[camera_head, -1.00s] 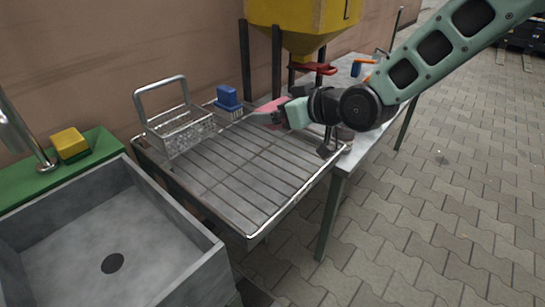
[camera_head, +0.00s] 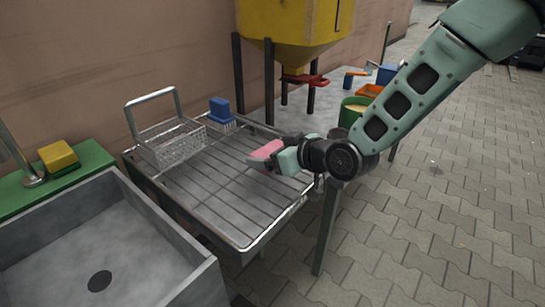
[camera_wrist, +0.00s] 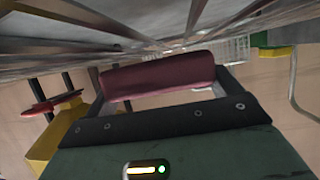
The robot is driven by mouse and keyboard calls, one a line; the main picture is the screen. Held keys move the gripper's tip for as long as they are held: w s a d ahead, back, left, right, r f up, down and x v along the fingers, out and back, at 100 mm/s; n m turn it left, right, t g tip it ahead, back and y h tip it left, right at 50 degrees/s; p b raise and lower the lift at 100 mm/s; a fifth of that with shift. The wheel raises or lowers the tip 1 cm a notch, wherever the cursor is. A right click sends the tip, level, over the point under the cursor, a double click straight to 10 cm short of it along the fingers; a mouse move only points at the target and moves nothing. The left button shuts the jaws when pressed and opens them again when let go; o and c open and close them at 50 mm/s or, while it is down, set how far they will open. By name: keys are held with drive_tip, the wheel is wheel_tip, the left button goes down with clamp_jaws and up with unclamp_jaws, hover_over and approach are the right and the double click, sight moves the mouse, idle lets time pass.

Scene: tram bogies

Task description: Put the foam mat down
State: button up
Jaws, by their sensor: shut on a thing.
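My gripper (camera_head: 280,157) is shut on a pink, block-like piece, the foam mat (camera_head: 266,150). It holds the mat over the right part of a metal drying rack (camera_head: 205,190). In the wrist view the mat (camera_wrist: 160,76) shows as a dark red, rounded block across the front of my gripper. The rack's bars (camera_wrist: 75,45) run across the top of that view. The head view shows no clear contact between mat and rack; the exact gap cannot be told.
A grey sink (camera_head: 150,235) lies at the left front. A yellow hopper (camera_head: 300,20) and a green bucket (camera_head: 351,110) are behind. The rack's middle and front are bare.

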drive_tip(key=shift+f, duration=0.45)
drive_tip(key=shift+f, duration=0.2)
drive_tip(key=o, duration=0.7)
